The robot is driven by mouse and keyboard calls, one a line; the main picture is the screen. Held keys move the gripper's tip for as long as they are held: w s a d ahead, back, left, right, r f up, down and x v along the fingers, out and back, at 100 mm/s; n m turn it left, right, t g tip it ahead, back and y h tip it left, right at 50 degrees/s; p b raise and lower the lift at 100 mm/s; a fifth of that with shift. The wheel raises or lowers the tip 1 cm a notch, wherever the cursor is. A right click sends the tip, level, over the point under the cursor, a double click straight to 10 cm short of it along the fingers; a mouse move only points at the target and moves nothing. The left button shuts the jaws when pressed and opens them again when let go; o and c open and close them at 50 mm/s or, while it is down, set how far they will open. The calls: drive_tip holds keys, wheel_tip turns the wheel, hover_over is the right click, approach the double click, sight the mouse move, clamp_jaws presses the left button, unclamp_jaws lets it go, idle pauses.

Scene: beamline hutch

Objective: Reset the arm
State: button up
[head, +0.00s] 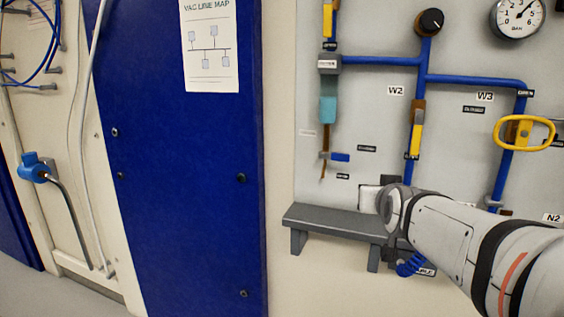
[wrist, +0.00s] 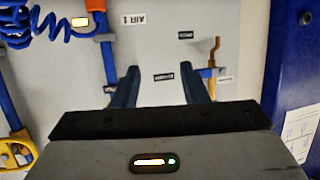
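My arm (head: 470,240) reaches in from the lower right of the head view, with its wrist end in front of the grey valve panel (head: 460,130). My gripper (wrist: 160,78) shows in the wrist view with its two dark fingers spread apart. Between the fingers I see only the panel face and a small label, so it looks empty. In the head view the fingers are mostly hidden by the wrist, and I cannot make them out clearly.
The panel carries blue pipes (head: 380,60), a yellow lever (head: 417,133), a yellow oval handle (head: 524,133) and a gauge (head: 518,16). A grey shelf (head: 332,220) juts out below. A coiled blue hose (wrist: 68,22) hangs nearby. A blue door panel (head: 180,180) stands left.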

drive_tip(key=s+a+f+g+y+p, duration=0.1)
drive_tip(key=s+a+g+p, duration=0.2)
drive_tip(key=s, duration=0.8)
drive_tip(key=s+a+f+n+g+y+p, duration=0.1)
drive_tip(key=s+a+f+g+p, duration=0.1)
drive_tip(key=s+g+p, duration=0.6)
drive_tip(key=s+a+p, duration=0.1)
drive_tip(key=s+p, duration=0.2)
drive_tip(key=shift+s+a+n+g, duration=0.25)
drive_tip(key=shift+s+n+g, duration=0.05)
drive_tip(key=shift+s, duration=0.05)
